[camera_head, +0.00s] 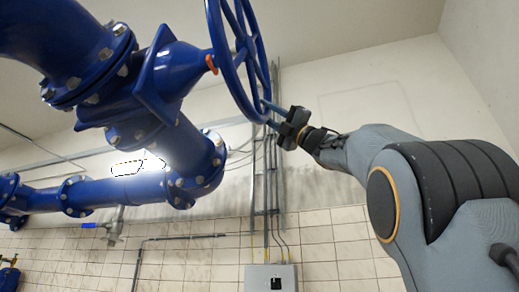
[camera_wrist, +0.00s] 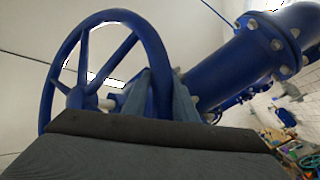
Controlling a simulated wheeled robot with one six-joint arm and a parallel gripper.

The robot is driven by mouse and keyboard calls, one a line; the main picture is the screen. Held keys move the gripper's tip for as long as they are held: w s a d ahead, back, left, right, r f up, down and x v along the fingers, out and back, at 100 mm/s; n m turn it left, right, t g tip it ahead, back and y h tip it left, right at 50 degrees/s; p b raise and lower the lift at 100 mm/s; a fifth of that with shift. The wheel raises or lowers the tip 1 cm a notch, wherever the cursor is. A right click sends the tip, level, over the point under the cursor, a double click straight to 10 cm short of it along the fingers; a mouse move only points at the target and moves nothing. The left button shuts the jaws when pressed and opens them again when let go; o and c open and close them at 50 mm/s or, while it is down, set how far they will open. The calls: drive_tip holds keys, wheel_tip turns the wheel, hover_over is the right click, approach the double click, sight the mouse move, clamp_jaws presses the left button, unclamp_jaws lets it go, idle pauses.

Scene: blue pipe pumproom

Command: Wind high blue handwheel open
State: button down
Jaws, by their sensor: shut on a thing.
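The blue handwheel (camera_head: 228,62) is high in the head view, seen nearly edge-on, with its spokes and hub on the side of a blue valve body (camera_head: 172,75). An orange-red ring shows at its stem. My gripper (camera_head: 278,121) is at the wheel's lower rim, shut on it. In the wrist view the handwheel (camera_wrist: 75,60) fills the left half, with its rim running down to the dark gripper body (camera_wrist: 150,130) at the bottom.
Blue flanged pipes (camera_head: 100,190) run left and below the valve. A small tap (camera_head: 113,228) hangs under the lower pipe. The space right of the wheel is clear apart from my arm.

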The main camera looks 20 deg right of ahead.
drive_tip(key=shift+w+d+r+n+g+y, duration=0.25)
drive_tip(key=shift+r+n+g+y, duration=0.15)
drive_tip(key=shift+r+n+g, duration=0.25)
drive_tip(key=shift+f, duration=0.15)
drive_tip(key=c, duration=1.4)
unclamp_jaws()
drive_tip(key=shift+c, duration=0.2)
